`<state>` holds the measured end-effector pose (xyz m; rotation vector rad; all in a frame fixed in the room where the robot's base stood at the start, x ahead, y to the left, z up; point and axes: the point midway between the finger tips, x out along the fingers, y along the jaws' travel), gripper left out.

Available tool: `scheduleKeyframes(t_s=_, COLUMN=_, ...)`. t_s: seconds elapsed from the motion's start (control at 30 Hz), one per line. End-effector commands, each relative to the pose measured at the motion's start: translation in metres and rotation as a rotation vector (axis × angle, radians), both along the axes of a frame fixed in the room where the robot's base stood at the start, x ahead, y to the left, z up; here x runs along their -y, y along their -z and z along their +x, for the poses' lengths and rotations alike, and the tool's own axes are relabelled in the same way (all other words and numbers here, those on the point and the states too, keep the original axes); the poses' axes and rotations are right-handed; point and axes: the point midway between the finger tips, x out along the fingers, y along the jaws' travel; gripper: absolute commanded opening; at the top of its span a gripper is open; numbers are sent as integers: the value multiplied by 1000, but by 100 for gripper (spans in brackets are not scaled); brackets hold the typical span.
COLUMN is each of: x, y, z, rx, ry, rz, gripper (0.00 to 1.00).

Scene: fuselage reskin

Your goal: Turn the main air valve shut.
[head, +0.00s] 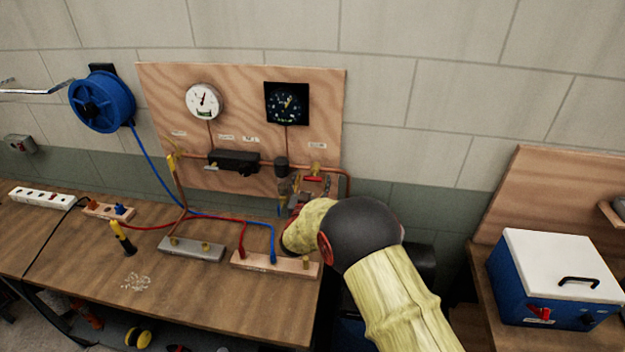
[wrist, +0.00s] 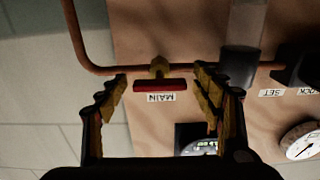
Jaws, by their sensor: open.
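The main air valve has a red bar handle (wrist: 160,85) and a brass body (wrist: 160,67) on a copper pipe. The handle lies parallel to the straight pipe run. A MAIN label (wrist: 160,98), upside down in the wrist view, sits beside it. In the head view the red handle (head: 313,179) shows at the lower right of the plywood panel. My gripper (wrist: 162,82) is open and empty, with one finger to each side of the handle and gaps at both ends. I cannot tell how far the fingertips are from the panel. In the head view my arm partly hides the gripper.
The plywood panel (head: 240,85) carries a white gauge (head: 204,101), a black dial (head: 286,103) and a black regulator block (head: 234,160). A dark cylinder (wrist: 240,68) hangs beside the valve. Below, the bench (head: 200,295) holds hoses and fittings. A blue-and-white box (head: 555,275) stands right.

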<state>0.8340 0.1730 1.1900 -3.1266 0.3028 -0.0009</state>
Motion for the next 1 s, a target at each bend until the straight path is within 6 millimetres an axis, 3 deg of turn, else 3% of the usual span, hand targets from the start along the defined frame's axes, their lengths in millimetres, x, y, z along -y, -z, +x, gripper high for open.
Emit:
scheduleKeyframes(t_s=0.33, x=1, y=0, z=4, rx=-1, ry=-1, rz=-1, gripper=66)
scheduleKeyframes(t_s=1.0, x=1, y=0, z=3, rx=-1, ry=-1, rz=-1, gripper=27)
